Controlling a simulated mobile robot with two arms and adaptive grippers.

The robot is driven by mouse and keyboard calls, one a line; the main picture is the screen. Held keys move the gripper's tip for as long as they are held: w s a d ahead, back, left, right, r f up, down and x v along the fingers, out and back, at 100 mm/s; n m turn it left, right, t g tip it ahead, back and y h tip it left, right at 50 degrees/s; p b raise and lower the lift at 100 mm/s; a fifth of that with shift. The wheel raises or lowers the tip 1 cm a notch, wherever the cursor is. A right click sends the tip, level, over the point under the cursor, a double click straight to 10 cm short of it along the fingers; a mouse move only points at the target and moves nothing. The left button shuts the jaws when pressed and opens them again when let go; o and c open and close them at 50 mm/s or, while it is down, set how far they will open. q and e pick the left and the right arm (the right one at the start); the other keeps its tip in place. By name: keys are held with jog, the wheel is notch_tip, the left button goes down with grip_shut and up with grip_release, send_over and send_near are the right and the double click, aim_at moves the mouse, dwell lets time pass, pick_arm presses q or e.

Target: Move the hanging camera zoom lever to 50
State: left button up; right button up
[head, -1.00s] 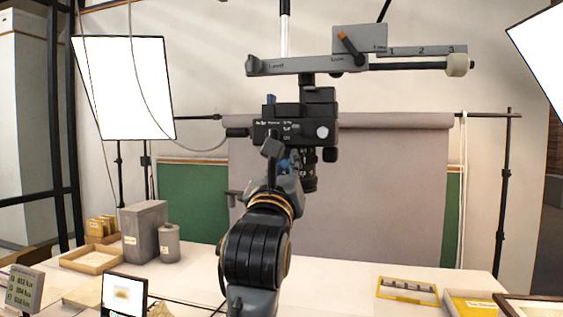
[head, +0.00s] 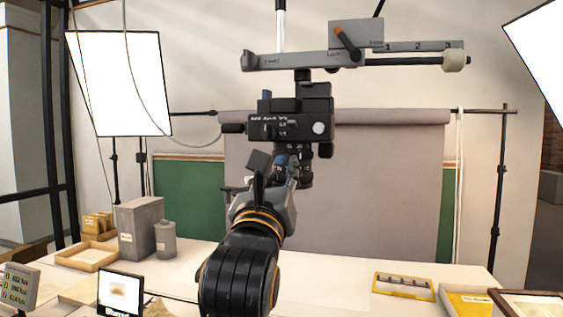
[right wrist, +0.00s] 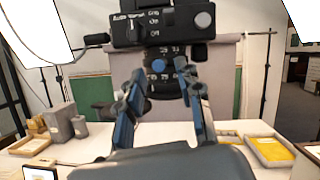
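The black hanging camera (head: 290,128) is mounted below a grey horizontal arm, and its lens (head: 306,172) points down under the body. In the right wrist view the lens (right wrist: 166,84) shows ring markings too small to read. A small blue knob (right wrist: 158,66) sits on its front and may be the zoom lever. My right gripper (head: 276,168) is in front of the lens and partly hides it. In the right wrist view the gripper's (right wrist: 160,88) two blue-padded fingers are apart, one on each side of the lens, with nothing clearly held. My left gripper is not in view.
The white table (head: 330,262) lies below, with a grey box (head: 139,228), a grey cylinder (head: 166,240) and a wooden tray (head: 88,256) at left. A yellow-framed item (head: 404,286) lies at right. Softbox lights (head: 119,83) and a grey backdrop (head: 390,190) stand behind.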

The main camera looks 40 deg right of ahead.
jog(key=v, duration=0.7)
jog(key=shift+s+a, duration=0.2)
jog(key=shift+a, duration=0.05)
jog(key=shift+f, duration=0.2)
